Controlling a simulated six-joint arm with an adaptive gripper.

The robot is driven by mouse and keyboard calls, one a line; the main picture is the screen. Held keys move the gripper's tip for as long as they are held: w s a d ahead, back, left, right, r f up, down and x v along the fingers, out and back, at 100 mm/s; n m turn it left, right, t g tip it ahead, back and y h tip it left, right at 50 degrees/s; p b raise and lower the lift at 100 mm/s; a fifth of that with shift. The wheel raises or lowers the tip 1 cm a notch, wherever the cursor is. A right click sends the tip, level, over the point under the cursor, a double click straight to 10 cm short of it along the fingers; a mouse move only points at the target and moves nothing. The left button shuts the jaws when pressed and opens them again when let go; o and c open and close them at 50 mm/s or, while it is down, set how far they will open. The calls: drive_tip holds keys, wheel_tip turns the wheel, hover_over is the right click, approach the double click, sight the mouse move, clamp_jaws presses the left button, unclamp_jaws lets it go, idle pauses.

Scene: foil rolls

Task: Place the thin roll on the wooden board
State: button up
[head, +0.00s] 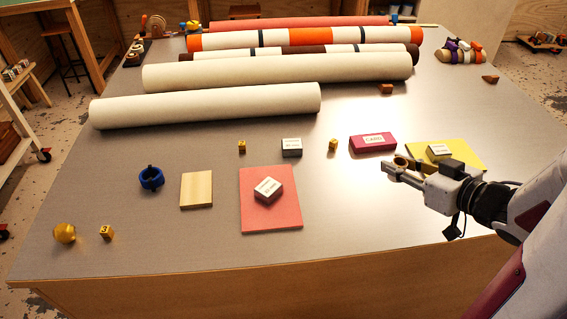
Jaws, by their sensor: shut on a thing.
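My gripper (388,170) is at the right of the table, pointing left, in front of the yellow board. It is shut on a small gold-brown ring-like piece (402,161), which looks like the thin roll; the jaws partly hide it. The wooden board (196,190) is a pale, flat rectangle lying left of centre, well to the left of my gripper. Its top is bare. A thicker gold roll (65,233) lies at the front left of the table.
A blue ring (151,178) stands left of the wooden board. A pink board (270,215) bears a grey labelled block (268,189). A red box (372,142), yellow board (465,150), grey block (291,147) and small gold cubes (333,144) are nearby. Long rolls (205,105) fill the back.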

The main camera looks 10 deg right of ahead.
drive_tip(key=shift+a, duration=0.15)
drive_tip(key=r+n+g+y, duration=0.2)
drive_tip(key=n+g+y, duration=0.1)
drive_tip(key=n+y, duration=0.15)
hover_over(196, 187)
drive_tip(key=shift+f, duration=0.15)
idle(1.0)
drive_tip(key=shift+f, duration=0.1)
drive_tip(key=shift+f, duration=3)
